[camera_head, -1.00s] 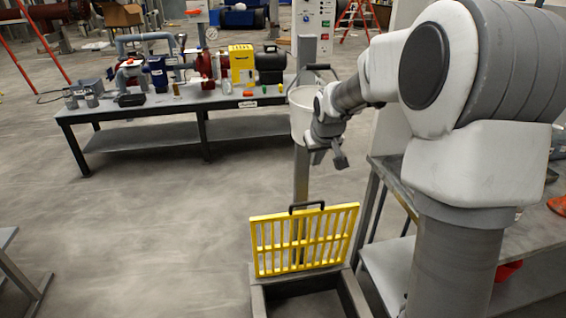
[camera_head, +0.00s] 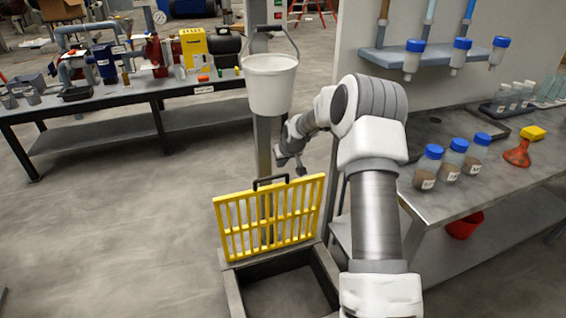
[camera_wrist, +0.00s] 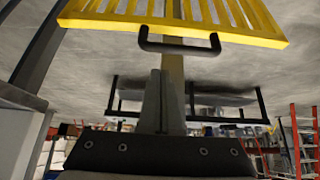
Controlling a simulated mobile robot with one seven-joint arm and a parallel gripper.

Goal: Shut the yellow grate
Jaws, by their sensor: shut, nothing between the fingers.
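The yellow grate (camera_head: 268,216) stands open, nearly upright, at the back edge of a dark grey open-topped box (camera_head: 290,295). Its dark handle (camera_head: 270,180) is on the top edge. My gripper (camera_head: 291,165) is just above and to the right of the handle in the head view, apart from it as far as I can tell. In the wrist view the shut, empty fingers (camera_wrist: 163,100) point toward the grate (camera_wrist: 200,15) and its handle (camera_wrist: 180,46). The lower part of the grate is outside the wrist view.
A white bucket (camera_head: 270,85) is at a post behind the grate. A workbench (camera_head: 440,195) with blue-capped jars (camera_head: 455,160) stands at the right. A long table (camera_head: 140,95) with pumps is at the back left. The floor left of the box is clear.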

